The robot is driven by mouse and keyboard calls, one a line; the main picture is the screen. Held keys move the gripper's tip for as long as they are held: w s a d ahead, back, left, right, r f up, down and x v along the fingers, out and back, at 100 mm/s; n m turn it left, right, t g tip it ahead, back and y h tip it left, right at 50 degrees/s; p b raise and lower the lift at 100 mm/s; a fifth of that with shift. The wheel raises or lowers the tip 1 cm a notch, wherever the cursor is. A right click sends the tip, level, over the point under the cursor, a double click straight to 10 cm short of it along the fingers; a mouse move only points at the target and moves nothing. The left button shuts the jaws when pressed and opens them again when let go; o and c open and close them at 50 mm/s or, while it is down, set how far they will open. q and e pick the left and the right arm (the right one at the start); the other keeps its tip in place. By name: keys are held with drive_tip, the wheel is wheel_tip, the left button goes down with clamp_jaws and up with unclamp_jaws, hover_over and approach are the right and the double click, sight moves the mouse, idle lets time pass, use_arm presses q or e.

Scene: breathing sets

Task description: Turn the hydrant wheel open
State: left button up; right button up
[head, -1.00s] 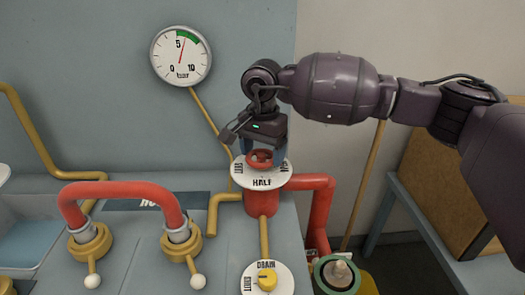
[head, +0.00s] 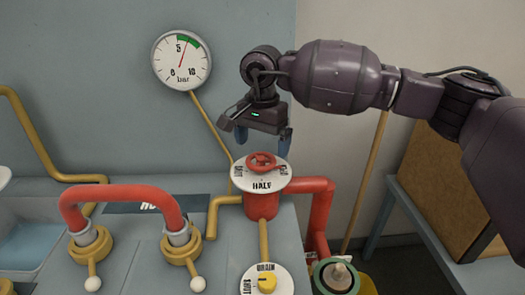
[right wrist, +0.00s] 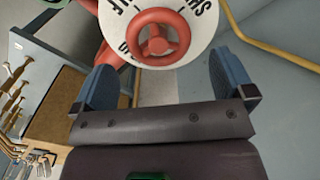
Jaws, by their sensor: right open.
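The red hydrant wheel (head: 262,162) sits on top of a red upright pipe, at the centre of a round white plate (head: 270,186). The plate reads HALF at its front, with other lettering at its sides. My right gripper (head: 263,138) is open and empty, just above the wheel and apart from it. In the right wrist view the wheel (right wrist: 157,36) shows whole, beyond the two spread blue fingers (right wrist: 164,82). My left gripper is not in view.
A bar gauge (head: 181,58) on the wall has its needle just above 5. A red hose (head: 120,192) arches between two yellow valves at left. A yellow DRAIN knob (head: 267,282) is in front of the hydrant. A brown board (head: 455,185) stands at right.

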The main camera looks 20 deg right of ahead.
sight(263, 157)
wheel_tip(263, 157, up, 8)
drive_tip(key=shift+f, duration=0.2)
drive_tip(key=shift+f, duration=0.1)
idle(0.3)
